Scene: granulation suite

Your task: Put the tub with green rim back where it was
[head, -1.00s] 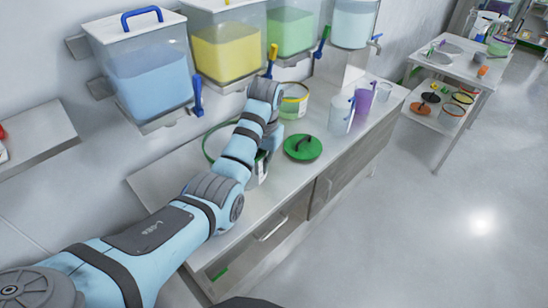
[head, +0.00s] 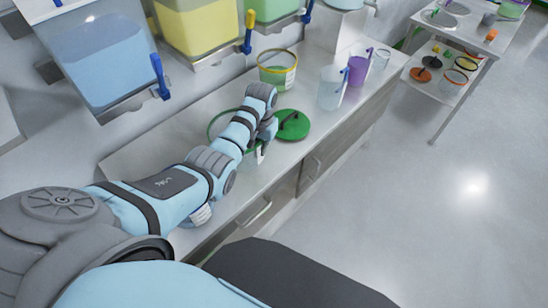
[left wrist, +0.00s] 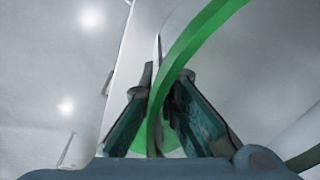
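The tub with green rim (head: 211,122) stands out beside my left forearm in the head view, mostly hidden behind it; part of its pale side and label shows below the wrist. My left gripper (head: 262,140) points down at its near side. In the left wrist view the green rim (left wrist: 190,38) runs between the two fingers (left wrist: 162,85), which are close around it and look shut on the rim and wall. I cannot tell whether the tub's base touches the counter. My right gripper is not in view.
A green lid (head: 292,125) lies on the steel counter (head: 160,143) just right of the tub. A yellow-rimmed tub (head: 277,72) stands behind, with clear and purple jugs (head: 358,70) to the right. Hoppers with blue and yellow contents (head: 198,25) hang above the back.

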